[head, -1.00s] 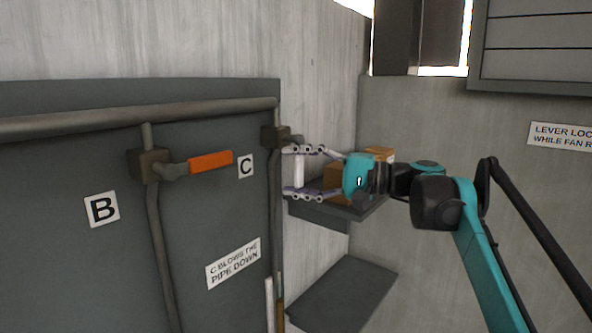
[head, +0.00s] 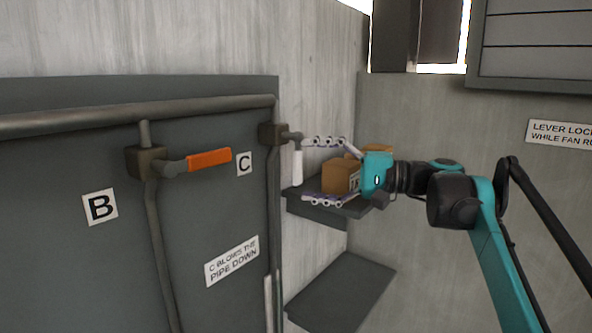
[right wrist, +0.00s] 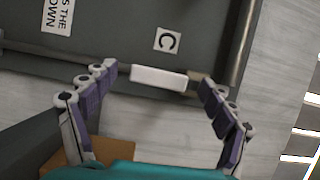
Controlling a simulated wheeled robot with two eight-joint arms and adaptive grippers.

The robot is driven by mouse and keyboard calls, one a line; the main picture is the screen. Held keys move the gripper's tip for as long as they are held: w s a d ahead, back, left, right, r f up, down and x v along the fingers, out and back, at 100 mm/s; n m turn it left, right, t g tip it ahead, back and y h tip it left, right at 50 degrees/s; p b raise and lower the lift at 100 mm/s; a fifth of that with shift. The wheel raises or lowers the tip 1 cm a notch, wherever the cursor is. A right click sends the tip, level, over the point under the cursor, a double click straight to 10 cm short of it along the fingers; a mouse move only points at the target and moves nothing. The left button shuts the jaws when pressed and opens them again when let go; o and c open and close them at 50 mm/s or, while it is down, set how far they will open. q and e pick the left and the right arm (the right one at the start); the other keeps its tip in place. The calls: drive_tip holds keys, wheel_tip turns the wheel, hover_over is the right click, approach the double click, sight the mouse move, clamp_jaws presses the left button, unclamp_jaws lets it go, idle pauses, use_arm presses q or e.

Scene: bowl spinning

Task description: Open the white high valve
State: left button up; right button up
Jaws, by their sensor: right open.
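The white valve handle (head: 298,166) hangs down from the stem of the dark valve block (head: 272,133) at the right end of the grey panel, near label C. In the right wrist view the white handle (right wrist: 158,78) lies across the picture, just beyond and between the fingertips. My right gripper (head: 308,171) is open and empty, a little to the right of the handle, with one finger above and one below. Its spread fingers also show in the right wrist view (right wrist: 157,80). My left gripper is in neither view.
An orange valve handle (head: 209,160) sticks out to the left of label C (head: 244,164). A horizontal pipe (head: 130,114) runs above. Cardboard boxes (head: 338,178) stand on a shelf (head: 318,212) behind my gripper; a lower dark ledge (head: 343,290) is below.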

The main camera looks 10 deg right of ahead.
drive_tip(key=v, duration=0.8)
drive_tip(key=shift+d, duration=0.25)
